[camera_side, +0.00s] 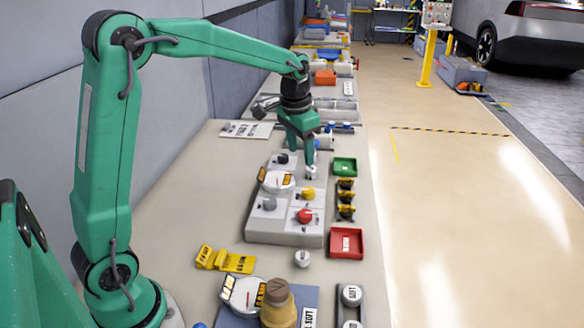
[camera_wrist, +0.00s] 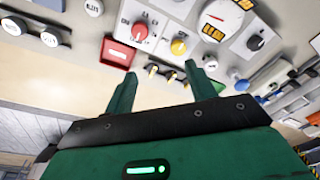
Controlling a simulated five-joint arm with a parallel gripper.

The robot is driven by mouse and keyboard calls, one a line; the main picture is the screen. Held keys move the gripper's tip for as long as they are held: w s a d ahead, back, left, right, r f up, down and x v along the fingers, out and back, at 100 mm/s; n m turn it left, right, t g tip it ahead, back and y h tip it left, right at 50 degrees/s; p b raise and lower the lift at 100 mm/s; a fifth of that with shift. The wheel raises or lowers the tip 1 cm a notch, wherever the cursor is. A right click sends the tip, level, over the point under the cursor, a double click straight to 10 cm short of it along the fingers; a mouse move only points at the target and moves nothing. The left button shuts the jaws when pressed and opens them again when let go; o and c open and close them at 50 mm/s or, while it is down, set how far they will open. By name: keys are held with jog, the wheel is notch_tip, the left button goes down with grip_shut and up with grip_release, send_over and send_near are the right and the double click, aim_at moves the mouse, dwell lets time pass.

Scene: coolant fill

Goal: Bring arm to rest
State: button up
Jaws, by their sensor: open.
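My gripper (camera_side: 307,158) hangs from my outstretched green arm over the far end of the workbench, above the far right corner of the grey control panel (camera_side: 284,236). In the wrist view my gripper (camera_wrist: 161,72) has its two green fingers spread apart, with nothing held between them. A small white cap (camera_side: 311,172) is just below the fingers in the side view; I cannot tell whether they touch it. The panel carries a red knob (camera_side: 304,216), a yellow knob (camera_side: 308,194) and a round white gauge (camera_side: 277,181).
A green tray (camera_side: 345,167) and a red tray (camera_side: 346,243) lie right of the panel, with black-and-yellow pieces between them. Yellow blocks (camera_side: 236,263) lie to its near left. A tan-topped container (camera_side: 278,302) stands near the front. The bench's left middle is bare.

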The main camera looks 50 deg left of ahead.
jog(key=s+d+r+t, duration=0.1)
jog(key=s+d+t, duration=0.1)
jog(key=s, duration=0.9)
jog(key=s+d+r+n+t, duration=0.1)
jog(key=s+d, duration=0.3)
jog(key=s, duration=0.8)
jog(key=shift+s+d+r+t, duration=0.3)
jog(key=shift+d+r+t, duration=0.1)
jog(key=shift+r+t, duration=0.25)
